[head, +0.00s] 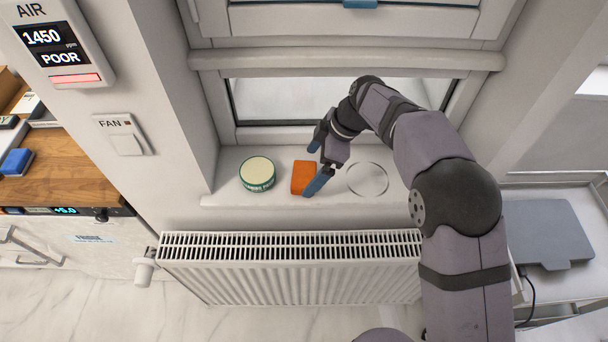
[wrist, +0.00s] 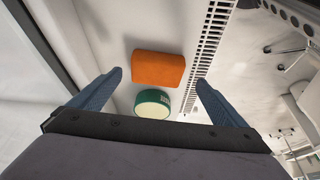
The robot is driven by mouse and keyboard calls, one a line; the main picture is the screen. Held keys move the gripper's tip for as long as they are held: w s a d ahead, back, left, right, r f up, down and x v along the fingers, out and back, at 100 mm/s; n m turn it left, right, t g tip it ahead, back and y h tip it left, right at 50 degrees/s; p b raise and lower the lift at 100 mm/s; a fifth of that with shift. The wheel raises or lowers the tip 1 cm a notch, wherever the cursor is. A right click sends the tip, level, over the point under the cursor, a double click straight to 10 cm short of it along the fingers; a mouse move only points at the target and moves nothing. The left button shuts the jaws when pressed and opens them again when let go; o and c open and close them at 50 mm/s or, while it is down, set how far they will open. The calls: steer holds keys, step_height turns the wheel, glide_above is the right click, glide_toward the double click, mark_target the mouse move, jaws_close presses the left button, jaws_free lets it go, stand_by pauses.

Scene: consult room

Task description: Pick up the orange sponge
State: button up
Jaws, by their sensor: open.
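The orange sponge (head: 303,176) lies on the white window sill (head: 228,194), between a green tin and a faint ring outline. In the wrist view the sponge (wrist: 158,69) shows ahead of my gripper, between the lines of the two fingers. My gripper (head: 316,167) is over the sill, just right of the sponge, with its blue fingers apart. One fingertip overlaps the sponge's lower right edge in the head view; I cannot tell whether it touches. In the wrist view the fingers (wrist: 158,88) are spread and nothing is between them.
A green tin with a cream top (head: 258,174) stands left of the sponge; it also shows in the wrist view (wrist: 152,103). A circular outline (head: 368,180) lies on the sill at right. The window (head: 345,100) is behind, and a white radiator (head: 290,270) is below the sill's front edge.

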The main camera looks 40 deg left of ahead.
mark_target(306, 174)
steer(key=shift+w+p+x, duration=0.1)
steer(key=shift+p+x, duration=0.55)
steer(key=shift+x, duration=0.45)
steer(key=shift+w+p+x, duration=0.15)
steer(key=shift+p+x, duration=0.45)
steer(key=shift+x, duration=0.55)
steer(key=shift+a, duration=0.1)
steer(key=c, duration=1.1)
